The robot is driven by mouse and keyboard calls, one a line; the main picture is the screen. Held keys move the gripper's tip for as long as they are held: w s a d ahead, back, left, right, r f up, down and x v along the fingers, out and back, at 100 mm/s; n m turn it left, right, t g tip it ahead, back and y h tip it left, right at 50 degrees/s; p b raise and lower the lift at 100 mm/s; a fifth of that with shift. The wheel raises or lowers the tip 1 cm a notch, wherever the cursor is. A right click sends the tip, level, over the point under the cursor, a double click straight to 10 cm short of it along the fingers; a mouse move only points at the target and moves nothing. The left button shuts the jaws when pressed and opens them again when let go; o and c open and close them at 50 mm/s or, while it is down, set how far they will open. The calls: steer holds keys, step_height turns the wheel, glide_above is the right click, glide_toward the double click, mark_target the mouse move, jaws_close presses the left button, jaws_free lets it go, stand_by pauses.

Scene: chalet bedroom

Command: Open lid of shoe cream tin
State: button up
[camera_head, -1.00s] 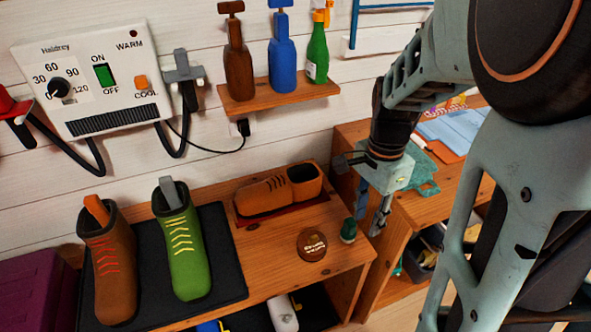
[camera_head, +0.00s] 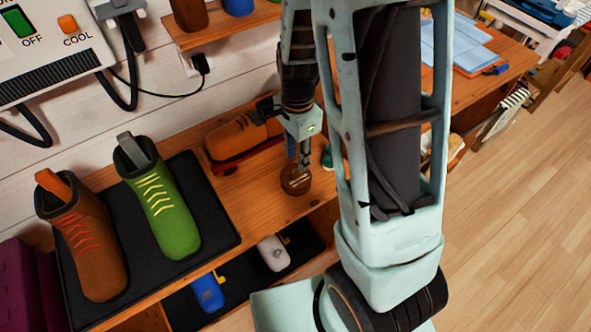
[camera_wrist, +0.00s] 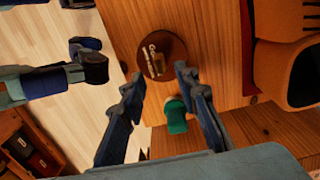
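The shoe cream tin (camera_head: 296,181) is a round, flat, brown tin with pale lettering on its lid. It lies on the wooden bench top and looks closed. In the wrist view the tin (camera_wrist: 162,48) is just beyond my fingertips, towards the top of the picture. My gripper (camera_head: 303,165) is above the tin in the head view and partly covers it. In the wrist view my gripper (camera_wrist: 160,78) is open, its two dark fingers spread and nothing between the tips. I cannot tell the exact height between fingertips and lid.
A small green item (camera_wrist: 175,115) stands close to the tin, near the right finger. An orange-brown shoe (camera_head: 240,142) lies behind the tin. Brown (camera_head: 85,245) and green (camera_head: 160,200) boots stand on a black mat to the left. The bench's front edge is close to the tin.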

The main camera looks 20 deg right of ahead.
mark_target(296, 174)
step_height(296, 174, down, 6)
steer(key=shift+f+b, duration=0.1)
steer(key=shift+b, duration=0.45)
steer(key=shift+c, duration=0.3)
jaws_close()
